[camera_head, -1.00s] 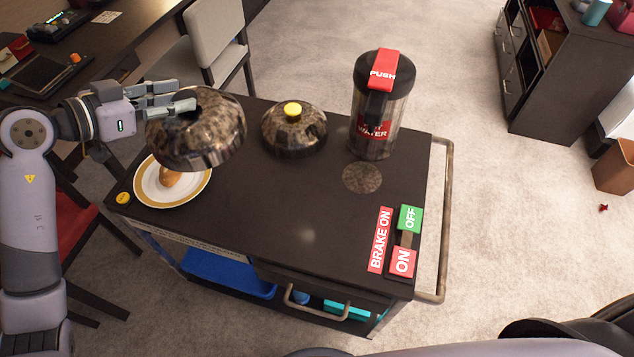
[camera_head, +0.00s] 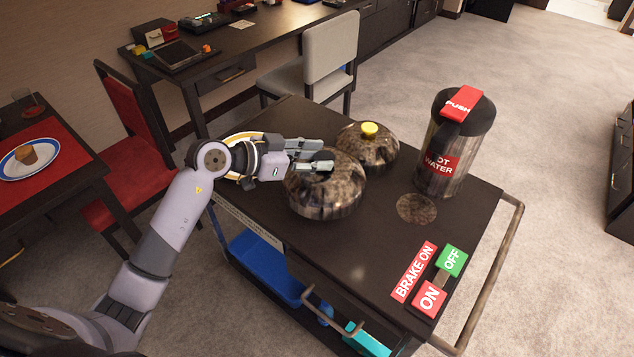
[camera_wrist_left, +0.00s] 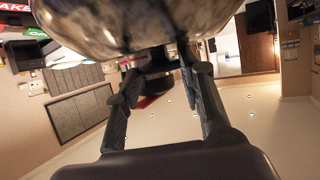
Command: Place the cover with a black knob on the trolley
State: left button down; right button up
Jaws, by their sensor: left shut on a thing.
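The dark marbled cover (camera_head: 328,197) is over the middle of the trolley (camera_head: 358,258), near its left edge. My left gripper (camera_head: 322,160) is shut at its top, where the knob is hidden between the fingers. I cannot tell whether the cover's rim touches the trolley top or hangs just above it. In the left wrist view the cover (camera_wrist_left: 150,18) fills the top of the picture, between the fingers of the left gripper (camera_wrist_left: 160,72). My right gripper is not in view.
A cover with a yellow knob (camera_head: 368,145) stands just behind. A hot water flask (camera_head: 455,145) stands at the trolley's right. The trolley's front right is clear up to the brake labels (camera_head: 413,272).

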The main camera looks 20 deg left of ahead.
pick_arm(q)
notch_tip(320, 180, down, 3)
jog(key=shift+f, duration=0.1)
notch_tip(320, 180, down, 4)
jog(key=shift+f+b, duration=0.1)
jog(key=shift+b, duration=0.4)
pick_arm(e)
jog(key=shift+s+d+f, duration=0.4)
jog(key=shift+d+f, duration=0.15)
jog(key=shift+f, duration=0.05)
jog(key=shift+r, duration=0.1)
pick_arm(q)
jog(key=c, duration=1.5)
grip_release()
jog(key=shift+f, duration=0.15)
jog(key=o, duration=0.4)
jog(key=shift+o, duration=0.2)
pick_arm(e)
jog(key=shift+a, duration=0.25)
